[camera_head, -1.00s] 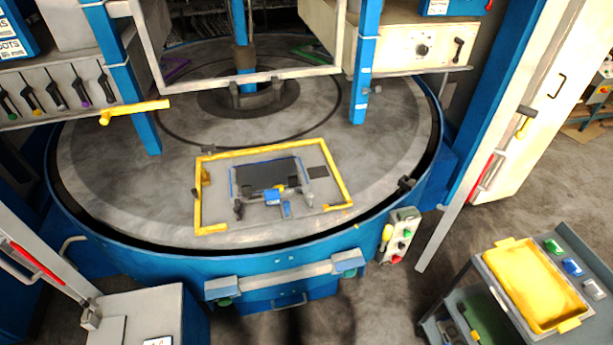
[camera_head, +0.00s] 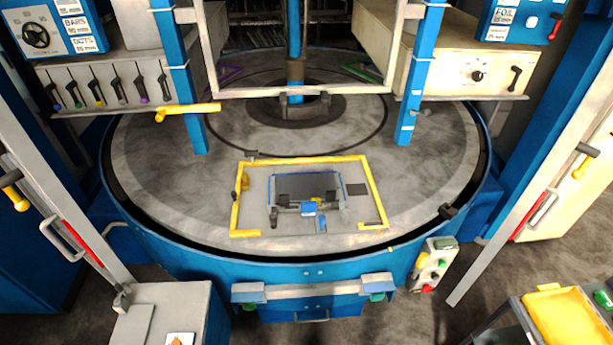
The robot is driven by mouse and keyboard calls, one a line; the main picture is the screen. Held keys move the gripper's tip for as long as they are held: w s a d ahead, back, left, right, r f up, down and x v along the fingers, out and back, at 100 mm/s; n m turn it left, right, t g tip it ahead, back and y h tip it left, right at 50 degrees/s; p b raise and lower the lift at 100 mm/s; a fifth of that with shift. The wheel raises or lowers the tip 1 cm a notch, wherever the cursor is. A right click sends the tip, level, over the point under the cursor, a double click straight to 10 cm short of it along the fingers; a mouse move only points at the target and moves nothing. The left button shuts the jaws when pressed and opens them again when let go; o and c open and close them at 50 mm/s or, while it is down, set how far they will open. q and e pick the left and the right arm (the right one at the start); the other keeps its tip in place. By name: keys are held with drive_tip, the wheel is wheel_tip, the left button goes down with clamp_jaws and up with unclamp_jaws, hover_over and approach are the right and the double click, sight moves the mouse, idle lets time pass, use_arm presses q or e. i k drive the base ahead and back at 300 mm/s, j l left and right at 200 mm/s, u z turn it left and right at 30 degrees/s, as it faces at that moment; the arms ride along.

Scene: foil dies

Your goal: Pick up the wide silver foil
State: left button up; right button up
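I cannot make out a wide silver foil in the head view. A grey plate (camera_head: 256,190) with a yellow border (camera_head: 310,159) lies on the round grey turntable (camera_head: 165,165). A dark flat piece with a blue edge (camera_head: 309,187) and small blue and black fittings (camera_head: 309,208) sits on this plate. A blue box (camera_head: 520,22) at the upper right carries a label reading FOIL. Neither of my grippers is in view.
A blue rim (camera_head: 300,268) surrounds the turntable. Blue posts (camera_head: 411,100) and a pale frame (camera_head: 300,91) stand over it. A yellow tray (camera_head: 568,320) sits on a cart at the lower right. A white-topped cabinet (camera_head: 160,305) stands at the lower left. Dark floor shows between them.

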sight(300, 186)
drive_tip(key=i+l, duration=0.15)
drive_tip(key=i, duration=0.35)
drive_tip(key=i+l+u, duration=0.15)
drive_tip(key=i, duration=0.35)
drive_tip(key=k+l+z, duration=0.1)
drive_tip(key=k+z, duration=0.35)
drive_tip(key=k, duration=0.2)
